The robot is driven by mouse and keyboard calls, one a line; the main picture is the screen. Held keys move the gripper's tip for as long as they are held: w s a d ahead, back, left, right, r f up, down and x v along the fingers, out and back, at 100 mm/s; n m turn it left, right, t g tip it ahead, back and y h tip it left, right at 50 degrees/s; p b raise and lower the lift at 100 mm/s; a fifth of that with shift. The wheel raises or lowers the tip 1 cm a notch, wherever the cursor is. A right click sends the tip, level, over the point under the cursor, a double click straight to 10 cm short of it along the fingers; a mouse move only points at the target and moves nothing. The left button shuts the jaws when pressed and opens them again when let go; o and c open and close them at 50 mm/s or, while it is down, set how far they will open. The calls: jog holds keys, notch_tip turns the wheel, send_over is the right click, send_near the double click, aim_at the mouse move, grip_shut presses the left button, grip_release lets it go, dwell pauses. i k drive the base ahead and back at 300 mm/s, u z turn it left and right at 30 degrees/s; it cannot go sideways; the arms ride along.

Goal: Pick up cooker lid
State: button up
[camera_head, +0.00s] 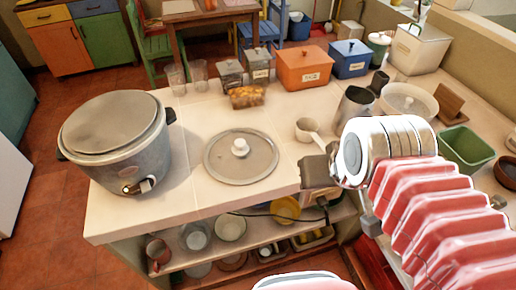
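The cooker lid (258,165), a flat grey disc with a white knob (240,147), lies on the pale counter left of my gripper. A large grey cooker (125,168) with dark side handles stands at the counter's left end, apart from the lid. Its round grey top shows. My gripper (312,178) is at the end of my arm, right of the lid and near the counter's front edge. A gap shows between it and the lid. Its fingers are too small and dark to tell open from shut.
A white cup with a handle (308,130) stands right of the lid. Behind are glass jars (230,73), a tray of orange items (247,97), an orange box (303,68) and a blue box (349,60). Bare counter (190,185) lies between cooker and lid.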

aim_at(235, 156)
jog(key=z, duration=0.5)
jog(key=k, duration=1)
jog(key=u, duration=1.4)
jog(key=i, duration=1)
jog(key=u, duration=0.05)
